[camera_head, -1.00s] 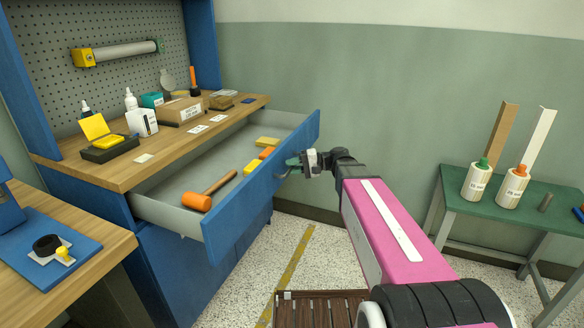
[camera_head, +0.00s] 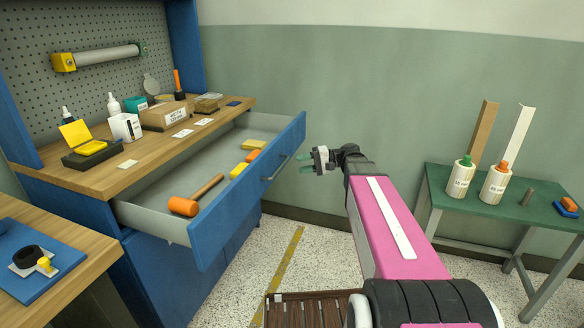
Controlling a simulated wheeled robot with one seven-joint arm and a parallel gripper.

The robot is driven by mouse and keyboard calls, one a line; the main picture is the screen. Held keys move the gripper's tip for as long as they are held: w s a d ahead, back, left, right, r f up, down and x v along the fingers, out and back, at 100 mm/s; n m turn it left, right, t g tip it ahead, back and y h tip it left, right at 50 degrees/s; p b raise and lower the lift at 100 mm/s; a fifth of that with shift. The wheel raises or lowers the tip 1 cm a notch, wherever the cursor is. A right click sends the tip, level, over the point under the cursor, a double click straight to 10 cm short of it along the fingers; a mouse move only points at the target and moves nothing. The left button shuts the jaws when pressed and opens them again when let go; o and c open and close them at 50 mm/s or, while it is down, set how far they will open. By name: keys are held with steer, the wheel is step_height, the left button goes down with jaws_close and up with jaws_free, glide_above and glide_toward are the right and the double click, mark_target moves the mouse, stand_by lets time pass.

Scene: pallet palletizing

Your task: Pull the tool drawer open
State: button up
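The tool drawer (camera_head: 237,200) of the blue workbench stands pulled well out. Its blue front carries a metal bar handle (camera_head: 275,167). Inside lie a mallet with an orange head (camera_head: 183,206), yellow blocks (camera_head: 256,144) and a small orange block (camera_head: 252,155). My gripper (camera_head: 305,164) is to the right of the drawer front, apart from the handle with a gap between them.
The wooden worktop (camera_head: 100,178) above the drawer holds boxes, bottles and a yellow case. A green table (camera_head: 500,210) with two bottles stands at the right. A slatted wooden piece (camera_head: 310,310) lies low in front. Speckled floor is clear between drawer and wall.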

steer(key=shift+d+r, duration=0.15)
steer(key=shift+d, duration=0.75)
steer(key=s+f+h, duration=0.3)
steer(key=f+h, duration=0.1)
steer(key=f, duration=0.3)
steer(key=s+f+h, duration=0.3)
steer(key=f, duration=0.4)
steer(key=s+d+f+h, duration=0.7)
steer(key=f+h, duration=0.2)
steer(key=shift+d+n, duration=0.35)
steer(key=shift+n, duration=0.05)
